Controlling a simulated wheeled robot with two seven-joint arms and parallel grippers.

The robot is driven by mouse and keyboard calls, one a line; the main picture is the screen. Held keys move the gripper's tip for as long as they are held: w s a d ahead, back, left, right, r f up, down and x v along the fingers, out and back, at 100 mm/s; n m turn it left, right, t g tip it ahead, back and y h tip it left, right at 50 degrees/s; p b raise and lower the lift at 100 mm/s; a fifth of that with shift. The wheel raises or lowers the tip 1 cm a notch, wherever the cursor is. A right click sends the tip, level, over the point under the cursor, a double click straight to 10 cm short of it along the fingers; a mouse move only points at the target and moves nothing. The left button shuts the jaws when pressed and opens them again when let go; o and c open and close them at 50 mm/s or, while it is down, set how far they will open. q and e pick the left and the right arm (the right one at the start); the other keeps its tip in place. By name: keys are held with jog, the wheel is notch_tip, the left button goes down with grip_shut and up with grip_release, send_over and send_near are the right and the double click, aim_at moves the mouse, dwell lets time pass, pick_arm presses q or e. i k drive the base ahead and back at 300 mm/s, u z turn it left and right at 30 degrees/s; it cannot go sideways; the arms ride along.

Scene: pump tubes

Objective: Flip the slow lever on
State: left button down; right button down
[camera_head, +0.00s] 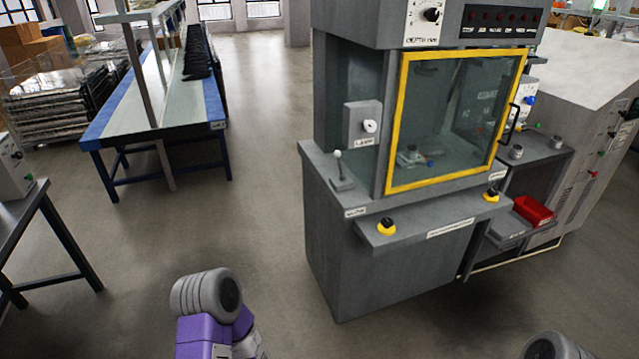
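A small lever with a pale round knob (338,155) stands on a base at the left end of the grey machine's ledge. Its stick looks close to upright; I cannot tell whether it is on or off. A small label (355,212) sits on the front edge of the ledge below it, too small to read surely. Parts of my two arms show at the bottom edge, well short of the machine. Neither gripper's fingers are in view.
The grey machine (345,260) has a yellow-framed window (393,120) and two yellow-and-black buttons, left (387,226) and right (491,195). A red bin (533,210) sits at its right. A blue-edged workbench (95,135) stands at the back left. The floor before the machine is clear.

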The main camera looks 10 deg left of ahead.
aim_at(337, 154)
jog(key=k, duration=0.3)
jog(key=u, duration=0.6)
jog(key=i, duration=0.9)
jog(key=z, duration=0.3)
jog(key=i, duration=0.8)
jog(key=z, duration=0.8)
